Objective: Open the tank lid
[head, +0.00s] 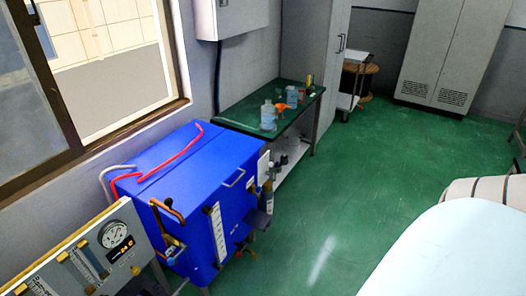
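The blue tank (190,225) stands by the wall below the window, in the left half of the head view. Its blue lid (205,165) lies flat on top and looks shut. A thin metal handle (234,178) sits near the lid's front right edge. A red hose (168,158) and a grey hose (117,169) lie over the back left part of the top. The tank's inside is hidden. Neither of my grippers is in view.
A gauge panel (112,235) stands close at the tank's left. A green-topped table (285,117) with bottles (268,113) stands beyond the tank. Pipes and valves (262,200) jut from the tank's front. The green floor (345,200) to the right is clear.

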